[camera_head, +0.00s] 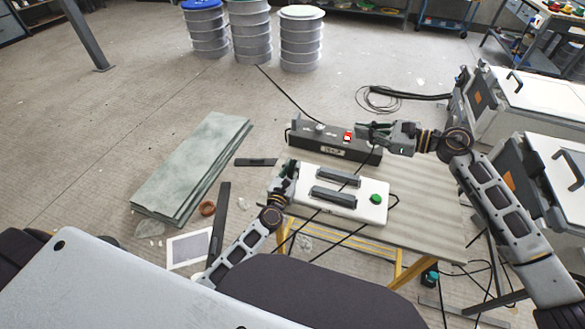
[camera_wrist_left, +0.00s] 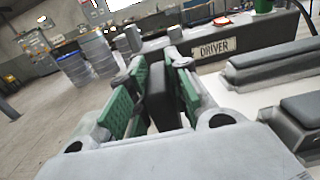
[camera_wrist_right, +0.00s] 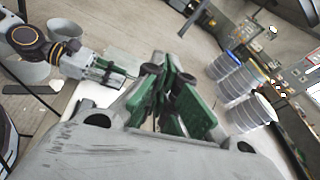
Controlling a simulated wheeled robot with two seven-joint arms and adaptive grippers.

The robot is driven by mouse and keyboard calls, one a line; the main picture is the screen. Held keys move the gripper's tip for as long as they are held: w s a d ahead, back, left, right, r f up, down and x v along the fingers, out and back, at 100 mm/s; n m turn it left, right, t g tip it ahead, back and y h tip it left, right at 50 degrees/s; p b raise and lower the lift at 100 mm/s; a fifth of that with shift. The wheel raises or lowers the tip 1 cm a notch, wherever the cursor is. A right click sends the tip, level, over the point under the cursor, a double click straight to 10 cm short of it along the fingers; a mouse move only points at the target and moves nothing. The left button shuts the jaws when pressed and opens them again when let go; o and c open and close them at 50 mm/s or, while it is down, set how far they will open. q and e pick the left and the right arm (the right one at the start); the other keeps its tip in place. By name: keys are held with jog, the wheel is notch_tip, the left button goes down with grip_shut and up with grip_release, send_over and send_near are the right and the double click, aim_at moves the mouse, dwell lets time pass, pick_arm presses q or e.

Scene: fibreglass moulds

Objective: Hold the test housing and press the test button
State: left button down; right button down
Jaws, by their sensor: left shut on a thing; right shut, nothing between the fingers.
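The white test housing (camera_head: 340,205) lies on the table with two dark raised bars on top and a green button (camera_head: 376,198) near its right end. My left gripper (camera_head: 290,170) is at the housing's left end. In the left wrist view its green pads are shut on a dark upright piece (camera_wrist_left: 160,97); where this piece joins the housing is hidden. My right gripper (camera_head: 364,132) is shut and empty, above the right part of the dark driver box, beside its red switch (camera_head: 347,136) and apart from the green button. Its closed fingers also show in the right wrist view (camera_wrist_right: 172,80).
The driver box (camera_head: 310,141) stands behind the housing. White-lidded cases (camera_head: 540,95) stand at the right. A greenish slab (camera_head: 190,165) lies left, with drums (camera_head: 300,40) at the back.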

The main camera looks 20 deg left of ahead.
jog(key=w+d+r+m+t, duration=0.65)
jog(key=r+m+t, duration=0.25)
jog(key=m+t, duration=0.25)
jog(key=w+d+f+m+t+h, duration=0.3)
jog(key=m+h, duration=0.3)
jog(key=m+g+h, duration=0.4)
jog(key=g, duration=0.6)
send_over(379, 197)
notch_tip(379, 197, down, 19)
jog(key=shift+w+n, duration=0.1)
jog(key=shift+n, duration=0.15)
jog(key=shift+f, duration=0.15)
jog(key=shift+f, duration=4.25)
